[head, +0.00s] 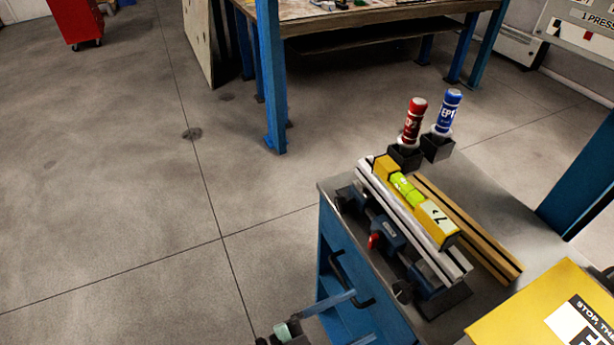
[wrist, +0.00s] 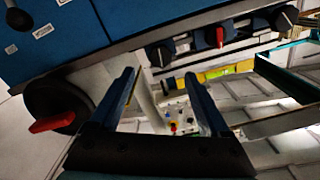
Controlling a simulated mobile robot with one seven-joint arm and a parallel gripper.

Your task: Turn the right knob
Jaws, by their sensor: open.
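In the head view a metal vise-like fixture (head: 412,262) stands on a blue cart. Along its front are a dark knob (head: 343,199) at the far left end, a red-handled knob (head: 375,241) in the middle and a dark right knob (head: 403,291) nearest the camera. In the wrist view a row holds a dark knob (wrist: 158,54), a red-handled knob (wrist: 219,36) and another dark knob (wrist: 284,18). I cannot tell which of these is the right one. My gripper (wrist: 160,76) is open and empty, its fingers apart from the knobs.
A yellow spirit level (head: 385,172) lies on the fixture. Red (head: 413,122) and blue (head: 447,112) bottles stand behind it. A black handle (head: 352,290) juts from the cart's front. A yellow sign (head: 510,318) is at right. The wrist view shows a large black disc with a red lever (wrist: 55,122).

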